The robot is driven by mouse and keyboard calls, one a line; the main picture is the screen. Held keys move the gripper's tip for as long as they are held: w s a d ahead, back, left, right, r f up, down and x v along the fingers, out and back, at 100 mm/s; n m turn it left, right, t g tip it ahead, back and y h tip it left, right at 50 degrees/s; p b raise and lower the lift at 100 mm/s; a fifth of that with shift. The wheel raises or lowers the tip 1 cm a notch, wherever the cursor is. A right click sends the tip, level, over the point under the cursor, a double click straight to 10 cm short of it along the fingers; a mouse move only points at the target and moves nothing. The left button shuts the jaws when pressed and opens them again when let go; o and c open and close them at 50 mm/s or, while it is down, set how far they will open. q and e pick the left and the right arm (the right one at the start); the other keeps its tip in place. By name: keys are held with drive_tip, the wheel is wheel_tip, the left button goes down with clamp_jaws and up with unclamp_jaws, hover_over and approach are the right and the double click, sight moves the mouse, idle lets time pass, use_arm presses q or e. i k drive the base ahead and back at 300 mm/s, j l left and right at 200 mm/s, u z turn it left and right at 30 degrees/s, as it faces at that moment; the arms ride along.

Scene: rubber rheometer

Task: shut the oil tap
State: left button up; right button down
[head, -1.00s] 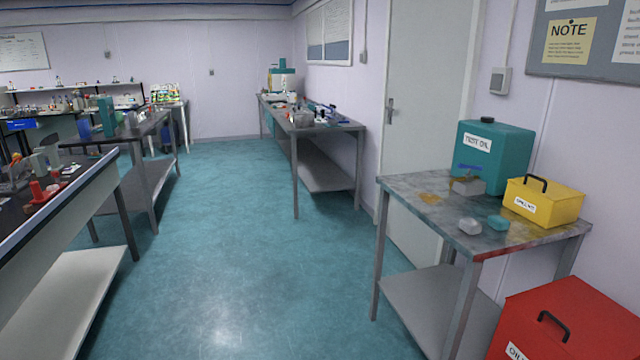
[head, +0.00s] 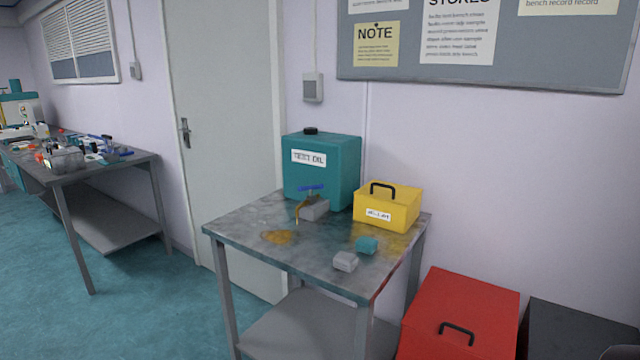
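A teal oil container (head: 336,178) labelled "TEST OIL" stands at the back of a grey metal table, with a dark cap on top. The oil tap (head: 311,188) is at its front near the bottom, with a blue lever lying crosswise. A thin yellowish streak (head: 298,210) hangs below the tap, beside a grey block (head: 315,209). A yellow-brown puddle (head: 277,237) lies on the tabletop to the left.
The table (head: 240,226) also holds a yellow spill kit box (head: 400,209), a teal block (head: 366,245) and a pale grey block (head: 345,261). A red chest (head: 470,300) stands right of the table, beside a dark box (head: 580,335). The floor (head: 150,310) to the left is clear.

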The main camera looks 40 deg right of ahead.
sight(300, 188)
drive_tip(key=i+j+z, duration=0.3)
drive_tip(key=i+z, duration=0.15)
drive_tip(key=i+j+z, duration=0.45)
drive_tip(key=i+j, duration=0.05)
drive_tip(key=i, duration=0.1)
